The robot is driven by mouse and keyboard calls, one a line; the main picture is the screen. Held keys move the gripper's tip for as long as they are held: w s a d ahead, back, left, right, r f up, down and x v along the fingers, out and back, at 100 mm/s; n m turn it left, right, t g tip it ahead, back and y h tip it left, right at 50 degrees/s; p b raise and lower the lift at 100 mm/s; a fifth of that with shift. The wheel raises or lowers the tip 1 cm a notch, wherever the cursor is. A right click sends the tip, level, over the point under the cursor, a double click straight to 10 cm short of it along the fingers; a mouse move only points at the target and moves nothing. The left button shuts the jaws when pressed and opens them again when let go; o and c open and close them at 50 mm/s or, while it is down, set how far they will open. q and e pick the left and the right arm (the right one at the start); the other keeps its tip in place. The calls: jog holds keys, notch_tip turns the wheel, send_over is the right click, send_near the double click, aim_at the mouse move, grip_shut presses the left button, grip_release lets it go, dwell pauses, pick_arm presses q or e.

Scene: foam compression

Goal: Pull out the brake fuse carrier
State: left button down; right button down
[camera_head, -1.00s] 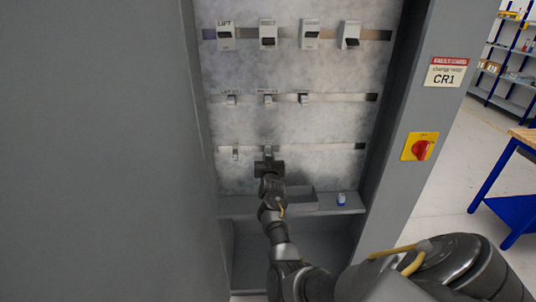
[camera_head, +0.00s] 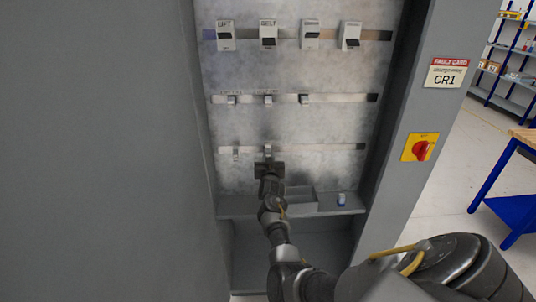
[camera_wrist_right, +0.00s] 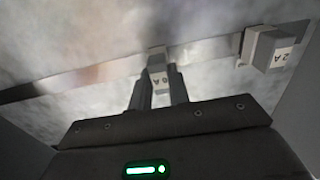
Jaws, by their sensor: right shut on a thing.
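In the head view, a small light grey fuse carrier (camera_head: 268,149) is at the lowest rail of the cabinet's back panel. My right gripper (camera_head: 268,158) is shut on it from the front. In the right wrist view the carrier (camera_wrist_right: 159,76), with a rating mark ending in "A", sits between my right gripper's fingers (camera_wrist_right: 158,92). It is at the rail, but I cannot tell whether it is still seated. A second carrier (camera_head: 236,153) is on the same rail to the left; it shows in the wrist view (camera_wrist_right: 268,48) marked "2 A". No brake label is readable. My left gripper is out of view.
Several carriers sit on the middle rail (camera_head: 340,98) and several larger switches on the top rail (camera_head: 378,35). Below is a ledge with a shallow tray (camera_head: 303,197) and a small blue-white item (camera_head: 341,199). Cabinet walls (camera_head: 206,120) stand close on both sides.

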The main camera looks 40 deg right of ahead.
jog(key=shift+s+a, duration=0.1)
jog(key=shift+a, duration=0.05)
jog(key=shift+s+a+p, duration=0.25)
jog(key=shift+s+p, duration=0.1)
jog(key=shift+s+a+p, duration=0.4)
jog(key=shift+s+p, duration=0.15)
jog(key=shift+p, duration=0.05)
dwell(0.3)
jog(key=p+v, duration=0.3)
jog(key=v, duration=0.2)
jog(key=shift+p, duration=0.3)
dwell(0.5)
